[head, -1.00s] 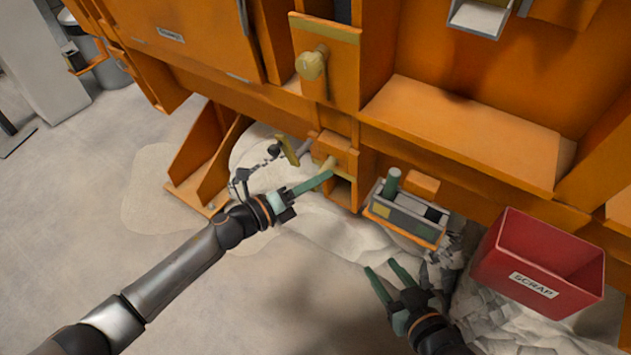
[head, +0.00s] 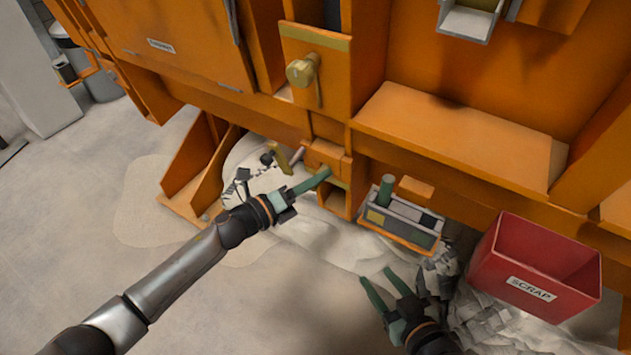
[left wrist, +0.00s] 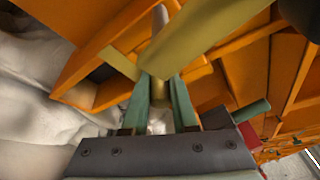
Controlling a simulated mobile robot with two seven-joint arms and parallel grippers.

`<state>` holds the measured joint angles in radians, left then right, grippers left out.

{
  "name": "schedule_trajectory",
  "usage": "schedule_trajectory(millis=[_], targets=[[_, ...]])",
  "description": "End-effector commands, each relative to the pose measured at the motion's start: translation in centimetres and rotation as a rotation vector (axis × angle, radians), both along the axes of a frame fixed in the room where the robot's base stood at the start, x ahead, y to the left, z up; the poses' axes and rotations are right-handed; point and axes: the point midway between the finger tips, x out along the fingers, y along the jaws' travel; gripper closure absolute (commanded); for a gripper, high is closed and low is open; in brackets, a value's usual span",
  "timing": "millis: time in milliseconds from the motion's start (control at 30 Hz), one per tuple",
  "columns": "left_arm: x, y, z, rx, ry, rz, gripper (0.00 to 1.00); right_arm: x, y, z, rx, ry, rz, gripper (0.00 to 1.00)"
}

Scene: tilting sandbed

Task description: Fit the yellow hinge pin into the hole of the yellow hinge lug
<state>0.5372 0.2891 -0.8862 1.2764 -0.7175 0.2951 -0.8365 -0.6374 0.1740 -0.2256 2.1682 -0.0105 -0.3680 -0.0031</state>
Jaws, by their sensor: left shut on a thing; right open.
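My left gripper (head: 322,176) is shut at the orange block under the machine's front. In the left wrist view its fingertips (left wrist: 161,82) close on the yellow hinge pin (left wrist: 160,92), which the fingers mostly cover in the head view. A broad yellow bar (left wrist: 208,34) crosses just beyond the fingertips, and a grey rounded rod end (left wrist: 160,18) shows past it. A grey rod (head: 298,154) also shows left of the block. I cannot tell which yellow part is the lug, or whether the pin is in its hole. My right gripper (head: 376,284) is open and empty above the sand.
A grey tray (head: 400,222) with a green cylinder (head: 386,188) stands right of the left gripper. A red scrap bin (head: 535,265) is further right, with rubble beside it. An upright orange bracket (head: 200,170) stands left. The floor at front left is clear.

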Motion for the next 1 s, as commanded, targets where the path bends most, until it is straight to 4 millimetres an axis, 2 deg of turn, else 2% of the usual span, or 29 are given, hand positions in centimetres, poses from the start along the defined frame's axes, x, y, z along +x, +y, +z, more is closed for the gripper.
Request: schedule_trajectory(millis=[67, 100, 367, 833, 1000], targets=[[0.2, -0.2, 0.2, -0.002, -0.003, -0.001, 1.00, 0.0, 0.0, -0.1, 0.000, 0.000, 0.000, 0.50], [0.2, -0.1, 0.2, -0.001, -0.002, 0.000, 0.69, 0.0, 0.0, 0.0, 0.000, 0.000, 0.000, 0.50], [0.2, -0.1, 0.1, 0.000, 0.000, 0.001, 0.40, 0.0, 0.0, 0.0, 0.000, 0.000, 0.000, 0.50], [0.0, 0.0, -0.1, 0.002, 0.003, 0.001, 0.39, 0.0, 0.0, 0.0, 0.000, 0.000, 0.000, 0.50], [-1.2, 0.9, -0.2, 0.002, 0.004, 0.000, 0.39, 0.0, 0.0, 0.6, 0.000, 0.000, 0.000, 0.50]])
